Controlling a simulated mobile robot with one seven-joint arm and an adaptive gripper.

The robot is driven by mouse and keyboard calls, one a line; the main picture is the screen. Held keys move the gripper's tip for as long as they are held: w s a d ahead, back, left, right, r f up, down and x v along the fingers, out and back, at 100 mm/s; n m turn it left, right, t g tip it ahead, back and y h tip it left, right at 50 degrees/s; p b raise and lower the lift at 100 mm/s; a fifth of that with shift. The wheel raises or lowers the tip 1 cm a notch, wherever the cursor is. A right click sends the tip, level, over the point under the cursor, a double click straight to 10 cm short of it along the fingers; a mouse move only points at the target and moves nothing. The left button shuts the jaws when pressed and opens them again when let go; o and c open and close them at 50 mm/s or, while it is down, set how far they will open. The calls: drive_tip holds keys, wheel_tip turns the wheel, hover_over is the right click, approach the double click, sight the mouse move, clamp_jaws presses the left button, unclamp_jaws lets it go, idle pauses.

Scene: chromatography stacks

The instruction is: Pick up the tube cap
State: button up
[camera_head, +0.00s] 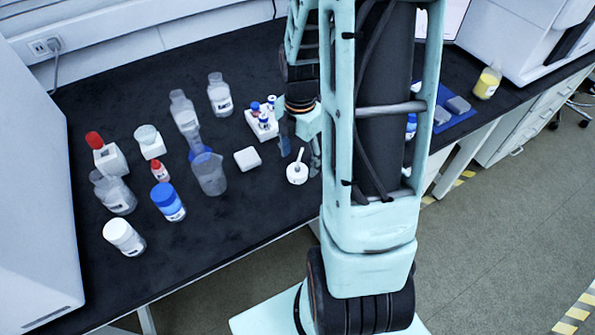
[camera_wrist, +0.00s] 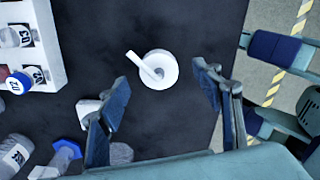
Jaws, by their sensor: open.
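My gripper (camera_head: 300,158) is open and empty, pointing down over the black bench. In the wrist view the two fingers of my gripper (camera_wrist: 160,82) stand apart on either side of a white mortar with pestle (camera_wrist: 158,70), without visible contact. A white rack (camera_wrist: 52,52) with several small capped vials is at the upper left there; a blue-topped vial (camera_wrist: 18,83) shows. The rack (camera_head: 254,122) also stands left of my gripper in the head view. A red cap (camera_head: 94,140) sits above a white block at the far left. I cannot tell which piece is the tube cap.
A small white box (camera_head: 247,159), a beaker (camera_head: 210,177), clear bottles (camera_head: 220,96), a blue-lidded jar (camera_head: 168,203) and a white-lidded jar (camera_head: 124,237) stand left on the bench. The bench's front edge is close to the mortar. My arm hides part of the bench.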

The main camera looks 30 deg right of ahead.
sight(299, 168)
wheel_tip(299, 168, down, 4)
drive_tip(key=shift+w+a+f, duration=0.1)
drive_tip(key=shift+f, duration=0.15)
drive_tip(key=c, duration=1.3)
